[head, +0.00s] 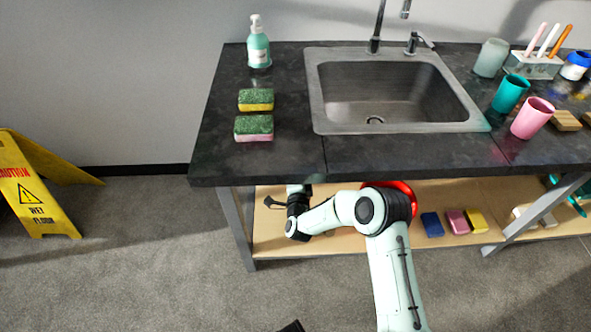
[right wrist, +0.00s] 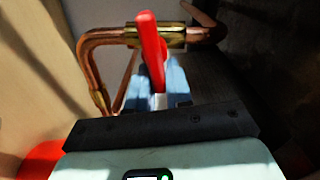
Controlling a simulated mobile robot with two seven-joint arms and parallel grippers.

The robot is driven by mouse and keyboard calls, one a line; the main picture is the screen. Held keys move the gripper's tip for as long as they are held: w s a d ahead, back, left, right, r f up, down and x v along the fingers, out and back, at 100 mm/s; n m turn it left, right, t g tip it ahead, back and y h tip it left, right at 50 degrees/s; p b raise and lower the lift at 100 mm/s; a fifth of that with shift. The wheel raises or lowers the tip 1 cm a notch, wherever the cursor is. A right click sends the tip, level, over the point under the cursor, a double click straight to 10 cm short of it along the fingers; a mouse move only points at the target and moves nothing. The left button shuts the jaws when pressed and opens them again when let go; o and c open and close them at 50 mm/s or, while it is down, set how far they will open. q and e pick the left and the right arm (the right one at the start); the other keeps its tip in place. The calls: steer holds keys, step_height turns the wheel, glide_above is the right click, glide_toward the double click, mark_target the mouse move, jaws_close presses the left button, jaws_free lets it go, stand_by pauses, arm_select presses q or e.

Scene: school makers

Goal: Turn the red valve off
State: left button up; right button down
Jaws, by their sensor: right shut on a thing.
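The red valve handle (right wrist: 152,50) shows in the right wrist view, on a brass fitting in a copper pipe (right wrist: 97,60). The handle stands crosswise to the fitting, tilted slightly. My right gripper (right wrist: 165,85) is shut on the lower end of the handle; its fingers are partly hidden behind it. In the head view my right arm reaches under the counter, and the countertop hides the valve and the fingers. A small black tip (head: 292,326) at the bottom edge may be part of my left gripper; its jaws cannot be made out.
The dark countertop (head: 215,150) with the sink (head: 390,95) overhangs my right arm. A wooden shelf (head: 340,240) below holds several sponges. A red round object (head: 405,188) is partly hidden behind my arm. A yellow floor sign (head: 40,190) stands left; the floor between is clear.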

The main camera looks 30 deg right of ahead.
steer(key=shift+a+f+m, duration=0.1)
steer(key=shift+f+m, duration=0.25)
steer(key=shift+m, duration=0.65)
steer(key=c, duration=1.1)
jaws_free()
steer(key=shift+s, duration=0.1)
arm_select(q)
steer(key=w+r+t+p, duration=0.2)
steer(key=w+r+p, duration=0.1)
steer(key=w, duration=0.4)
steer(key=shift+d+r+m+t, duration=0.3)
steer(key=shift+d+r, duration=0.1)
steer(key=shift+r, duration=0.15)
arm_select(e)
steer(key=v, duration=1.3)
steer(key=shift+s, duration=0.15)
arm_select(q)
steer(key=shift+s+p, duration=0.1)
steer(key=shift+p, duration=0.2)
